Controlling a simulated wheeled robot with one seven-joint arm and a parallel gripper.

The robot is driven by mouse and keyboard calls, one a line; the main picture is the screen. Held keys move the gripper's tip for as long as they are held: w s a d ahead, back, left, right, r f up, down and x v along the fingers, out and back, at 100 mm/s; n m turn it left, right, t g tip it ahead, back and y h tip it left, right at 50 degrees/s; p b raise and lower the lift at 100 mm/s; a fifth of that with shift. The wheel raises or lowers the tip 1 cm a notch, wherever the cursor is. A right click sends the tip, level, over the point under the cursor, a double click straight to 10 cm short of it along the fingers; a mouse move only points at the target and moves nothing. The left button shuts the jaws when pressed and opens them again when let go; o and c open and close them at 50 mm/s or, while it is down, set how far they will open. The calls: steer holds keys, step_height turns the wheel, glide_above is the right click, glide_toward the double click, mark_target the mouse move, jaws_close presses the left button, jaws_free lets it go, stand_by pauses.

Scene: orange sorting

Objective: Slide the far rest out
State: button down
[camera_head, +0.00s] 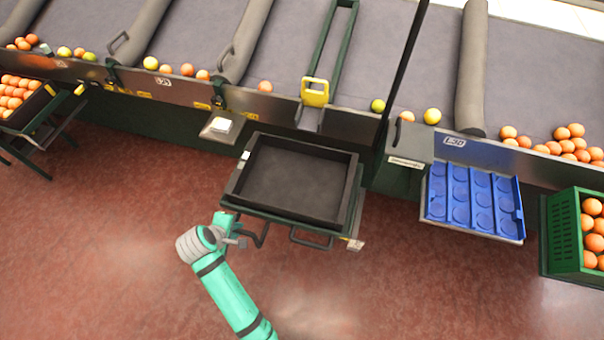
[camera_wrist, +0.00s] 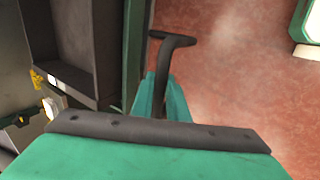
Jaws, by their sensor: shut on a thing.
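A green-framed stand (camera_head: 348,235) juts out from the sorting line and carries an empty dark tray (camera_head: 232,186). Two dark loop handles show at its front, a left handle (camera_head: 264,237) and a right handle (camera_head: 311,243). My gripper (camera_head: 241,237) is at the left handle, at the stand's front left corner. In the wrist view, my gripper (camera_wrist: 162,88) is shut on this handle (camera_wrist: 176,42), whose dark bar runs down between the teal fingers. The tray (camera_wrist: 80,40) is at the left there. The rests under the tray are mostly hidden, and I cannot tell which one is the far one.
A blue cupped tray (camera_head: 470,200) and a green crate of oranges (camera_head: 562,235) stand to the right. A small scale-like plate (camera_head: 218,128) is behind left. Oranges lie on the belts behind. The red floor (camera_head: 120,240) in front and to the left is clear.

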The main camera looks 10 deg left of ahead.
steer(key=s, duration=0.6)
steer(key=shift+a, duration=0.25)
steer(key=c, duration=1.4)
jaws_free()
steer(key=shift+s, duration=0.15)
steer(key=shift+o, duration=0.2)
step_height(320, 180, up, 7)
stand_by(0.3)
